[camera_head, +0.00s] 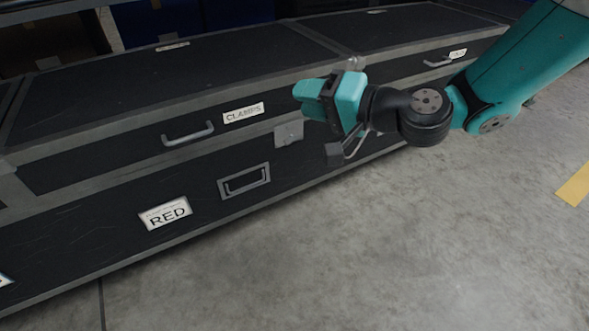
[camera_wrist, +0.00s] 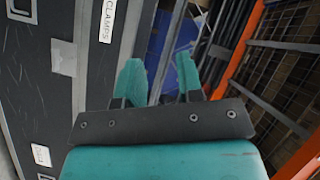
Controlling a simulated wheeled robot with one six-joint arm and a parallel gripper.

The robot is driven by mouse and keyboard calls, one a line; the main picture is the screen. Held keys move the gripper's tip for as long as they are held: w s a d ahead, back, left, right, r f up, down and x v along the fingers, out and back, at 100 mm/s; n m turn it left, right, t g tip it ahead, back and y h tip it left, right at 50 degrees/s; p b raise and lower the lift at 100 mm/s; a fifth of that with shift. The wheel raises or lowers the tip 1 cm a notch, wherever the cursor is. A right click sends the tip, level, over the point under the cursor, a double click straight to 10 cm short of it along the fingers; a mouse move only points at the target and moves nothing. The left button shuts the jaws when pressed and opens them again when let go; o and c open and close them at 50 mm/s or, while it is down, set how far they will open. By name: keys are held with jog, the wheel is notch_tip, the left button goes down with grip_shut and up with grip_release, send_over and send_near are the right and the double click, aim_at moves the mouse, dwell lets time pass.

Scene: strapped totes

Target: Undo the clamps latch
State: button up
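The clamps latch (camera_head: 288,133) is a grey metal plate on the front of a long black case, just right of the white CLAMPS label (camera_head: 243,113). In the wrist view the latch (camera_wrist: 63,57) is left of the fingers, beside the CLAMPS label (camera_wrist: 107,20). I cannot tell from its face whether it is fastened. My gripper (camera_head: 308,98) is above and slightly right of the latch in the head view, apart from it. In the wrist view its two teal fingers (camera_wrist: 160,75) stand apart with nothing between them.
A grey handle (camera_head: 188,133) is left of the CLAMPS label. Below are a recessed handle (camera_head: 245,181) and a RED label (camera_head: 165,213). Another handle (camera_head: 438,62) is at the right. Concrete floor (camera_head: 400,240) in front is clear. Orange racking (camera_wrist: 240,50) shows in the wrist view.

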jog(key=w+d+f+m+t+h+b, duration=0.1)
jog(key=w+f+m+t+b, duration=0.15)
jog(key=f+b, duration=0.45)
jog(key=w+d+f+m+t+b, duration=0.1)
jog(key=w+f+m+t+b, duration=0.15)
jog(key=f, duration=0.85)
jog(key=m+t+h, duration=0.3)
jog(key=m+h, duration=0.1)
jog(key=m, duration=0.2)
send_near(294, 139)
jog(key=shift+f+b+x, duration=0.2)
jog(key=shift+b+x, duration=0.65)
jog(key=shift+x, duration=4.1)
grip_shut()
